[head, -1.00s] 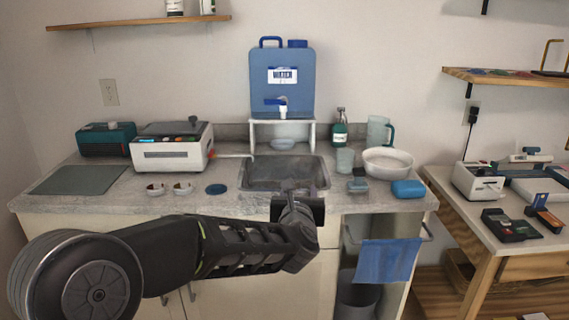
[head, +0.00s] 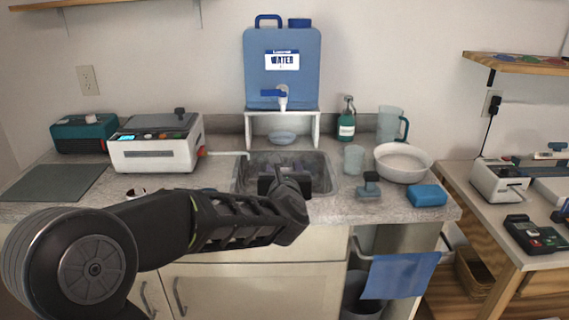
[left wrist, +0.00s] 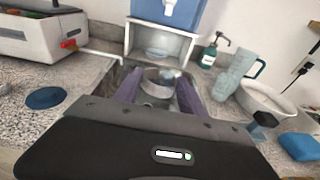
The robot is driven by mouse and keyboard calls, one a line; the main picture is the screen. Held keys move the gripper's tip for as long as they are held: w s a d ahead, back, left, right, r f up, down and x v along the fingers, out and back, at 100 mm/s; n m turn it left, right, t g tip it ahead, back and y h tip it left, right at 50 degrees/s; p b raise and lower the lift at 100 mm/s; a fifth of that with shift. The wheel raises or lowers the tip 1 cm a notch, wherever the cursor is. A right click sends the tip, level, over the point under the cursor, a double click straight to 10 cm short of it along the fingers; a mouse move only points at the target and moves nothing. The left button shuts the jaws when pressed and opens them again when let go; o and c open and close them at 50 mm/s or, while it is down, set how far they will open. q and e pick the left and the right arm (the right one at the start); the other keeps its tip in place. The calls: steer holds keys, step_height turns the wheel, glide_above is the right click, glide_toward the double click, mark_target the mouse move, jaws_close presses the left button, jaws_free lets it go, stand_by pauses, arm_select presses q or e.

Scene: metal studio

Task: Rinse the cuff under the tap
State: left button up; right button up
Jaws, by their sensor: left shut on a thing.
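My left gripper (head: 283,180) is over the front of the sink (head: 327,172). In the left wrist view its two fingers (left wrist: 157,95) are shut on a pale, ring-shaped cuff (left wrist: 156,86), held over the basin. In the head view the gripper hides this cuff. The tap (head: 281,98), white with a blue lever, is on the front of the blue water tank (head: 283,65), beyond and above my gripper. The cuff is apart from the tap, and I see no water running. Another cuff (head: 135,192) shows partly on the counter behind my left arm. My right gripper is not in view.
The tank stands on a white stand (head: 314,128) with a small bowl (head: 283,138) below. A white device (head: 155,150) is left of the sink. A cup (head: 353,160), soap bottle (head: 346,122), large bowl (head: 402,163) and blue sponge (head: 427,195) are on the right.

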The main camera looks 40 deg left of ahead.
arm_select(q)
steer(key=shift+w, duration=0.1)
steer(key=shift+w+a+f+b, duration=0.35)
steer(key=shift+w+a+f, duration=0.3)
steer(key=shift+f, duration=0.2)
steer(key=f+b+x, duration=0.1)
steer(key=b+x, duration=0.2)
steer(key=x, duration=1)
steer(key=shift+f, duration=0.2)
steer(key=shift+b, duration=0.35)
